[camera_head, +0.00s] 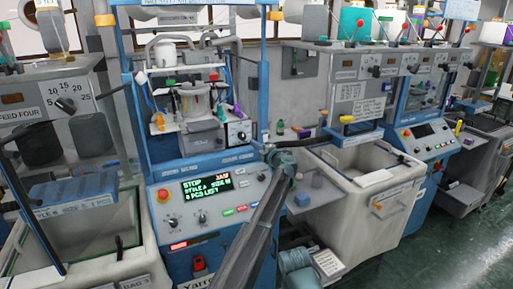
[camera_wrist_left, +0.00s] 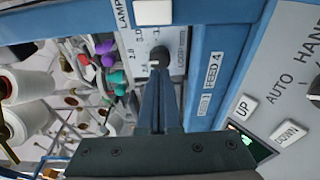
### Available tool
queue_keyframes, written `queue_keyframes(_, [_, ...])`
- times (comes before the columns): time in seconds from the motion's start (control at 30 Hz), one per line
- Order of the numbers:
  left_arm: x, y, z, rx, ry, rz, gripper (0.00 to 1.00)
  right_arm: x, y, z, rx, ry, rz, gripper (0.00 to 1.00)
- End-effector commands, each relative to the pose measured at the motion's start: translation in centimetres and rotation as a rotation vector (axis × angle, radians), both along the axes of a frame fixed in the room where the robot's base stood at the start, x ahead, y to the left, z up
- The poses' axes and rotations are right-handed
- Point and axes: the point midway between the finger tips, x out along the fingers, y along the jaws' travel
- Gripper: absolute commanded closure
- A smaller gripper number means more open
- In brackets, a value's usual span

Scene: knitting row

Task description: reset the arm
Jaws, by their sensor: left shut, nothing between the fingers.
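My left arm rises from the bottom middle of the head view, in front of the blue knitting machine. Its gripper (camera_head: 271,150) is small there, to the right of the control panel (camera_head: 215,195) with the green-lettered display. In the left wrist view the two fingers of my left gripper (camera_wrist_left: 158,82) are together with nothing between them. Their tips overlap a black knob (camera_wrist_left: 158,56) on a light dial plate in the picture. I cannot tell whether they touch it. My right gripper is in neither view.
The wrist view shows a "FEED 4" label (camera_wrist_left: 213,70), UP (camera_wrist_left: 243,107) and DOWN (camera_wrist_left: 289,133) buttons, and white yarn cones (camera_wrist_left: 25,85). In the head view a grey bin (camera_head: 345,200) stands right of the arm. Green floor (camera_head: 465,245) is clear at lower right.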

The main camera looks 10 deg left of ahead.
Motion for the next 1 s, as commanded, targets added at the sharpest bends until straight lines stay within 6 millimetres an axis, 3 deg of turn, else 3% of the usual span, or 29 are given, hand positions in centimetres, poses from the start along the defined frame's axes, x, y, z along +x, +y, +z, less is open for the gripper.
queue_keyframes(0.17, [-0.1,0.1,0.2,0.009,-0.001,-0.013,1.00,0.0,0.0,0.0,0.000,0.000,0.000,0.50])
queue_keyframes(0.33, [-1.4,-0.7,2.0,0.142,-0.012,-0.195,1.00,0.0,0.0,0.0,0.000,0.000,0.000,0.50])
queue_keyframes(0.47, [-3.9,-3.3,3.0,0.336,0.023,-0.454,1.00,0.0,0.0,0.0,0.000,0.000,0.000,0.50])
queue_keyframes(0.57, [-6.7,-5.6,2.1,0.486,0.095,-0.656,1.00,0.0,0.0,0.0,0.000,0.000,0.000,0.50])
queue_keyframes(0.67, [-10.4,-7.6,-0.4,0.627,0.205,-0.851,1.00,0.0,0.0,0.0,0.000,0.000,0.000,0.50])
queue_keyframes(0.8, [-17.2,-8.8,-5.7,0.798,0.424,-1.102,1.00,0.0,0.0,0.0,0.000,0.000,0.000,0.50])
queue_keyframes(1.0, [-28.8,-6.5,-14.0,0.940,0.820,-1.390,1.00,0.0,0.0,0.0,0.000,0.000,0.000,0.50])
